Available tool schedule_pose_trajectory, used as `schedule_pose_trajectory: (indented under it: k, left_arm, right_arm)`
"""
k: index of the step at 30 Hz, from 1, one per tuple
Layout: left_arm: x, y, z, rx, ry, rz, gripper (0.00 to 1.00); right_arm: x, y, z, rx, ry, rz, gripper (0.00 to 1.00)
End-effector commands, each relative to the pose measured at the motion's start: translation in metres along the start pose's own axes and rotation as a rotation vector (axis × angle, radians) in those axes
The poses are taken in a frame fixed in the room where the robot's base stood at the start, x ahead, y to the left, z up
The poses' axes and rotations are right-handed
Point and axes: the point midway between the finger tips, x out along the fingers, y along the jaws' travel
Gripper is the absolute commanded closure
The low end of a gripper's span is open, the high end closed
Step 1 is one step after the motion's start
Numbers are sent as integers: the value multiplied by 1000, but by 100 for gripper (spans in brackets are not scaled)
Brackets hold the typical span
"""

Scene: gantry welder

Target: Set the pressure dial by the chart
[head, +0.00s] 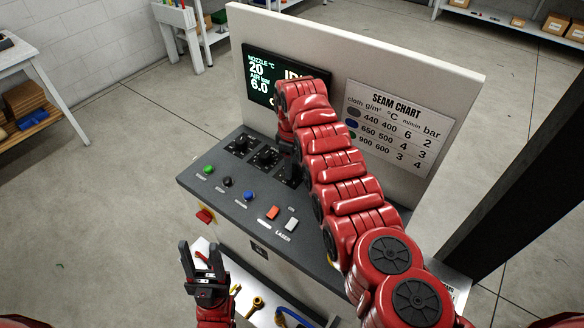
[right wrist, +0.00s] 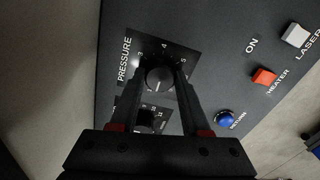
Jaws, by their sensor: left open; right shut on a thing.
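The pressure dial (right wrist: 159,78) is a round black knob on a plate labelled PRESSURE, with 3, 4 and 5 readable. My right gripper (right wrist: 160,72) is shut on it, one finger each side. Its exact pointer reading is unclear. In the head view my red right arm hides most of that gripper and dial. The seam chart (head: 397,125) on the upright panel lists bar values 2, 3 and 4 for cloth 440, 650 and 900. The screen (head: 262,92) reads nozzle 20 and air 6.0 bar, partly hidden by my arm.
Two other black dials (head: 264,158) sit left of my right gripper. The sloped console (head: 235,208) also carries a green start button (head: 208,170), a black button, a blue return button (head: 249,196), and red and white switches. Tools lie on a lower shelf.

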Motion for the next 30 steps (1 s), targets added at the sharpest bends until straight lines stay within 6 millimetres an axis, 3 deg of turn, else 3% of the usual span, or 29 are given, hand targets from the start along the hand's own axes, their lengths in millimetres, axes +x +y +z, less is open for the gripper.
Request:
schedule_pose_trajectory:
  k: [18,30]
  left_arm:
    - [-75,4,13,0,0,0,50]
    - [-98,5,16,0,0,0,50]
  right_arm:
    - [5,1,-1,583,3,3,100]
    - [1,1,0,923,2,1,100]
